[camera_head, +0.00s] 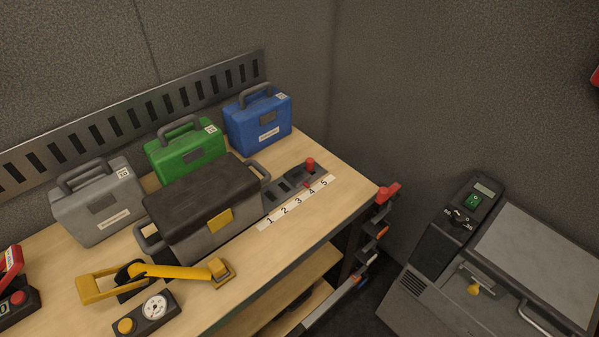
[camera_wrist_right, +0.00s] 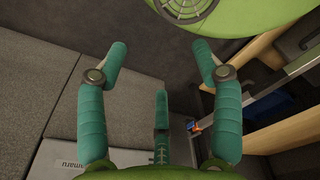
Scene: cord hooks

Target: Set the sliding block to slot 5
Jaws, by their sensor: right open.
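The sliding block (camera_head: 310,164) has a red knob and sits toward the right end of a dark slotted rail on the wooden bench. A white strip (camera_head: 296,203) numbered 1 to 5 runs along the rail's front, with 5 at the right end. A small red mark shows between the block and the strip, close to number 4; the exact slot is hard to tell. My right gripper (camera_wrist_right: 161,52) is open and empty in the right wrist view, away from the block. The block is not in that view. My left gripper is not in view.
A black-lidded grey box (camera_head: 205,205) stands just left of the rail. Green (camera_head: 185,150) and blue (camera_head: 258,122) cases stand behind. A yellow lever (camera_head: 175,271) and a gauge box (camera_head: 147,313) lie front left. The bench right of the strip is clear. A grey machine (camera_head: 480,265) stands at right.

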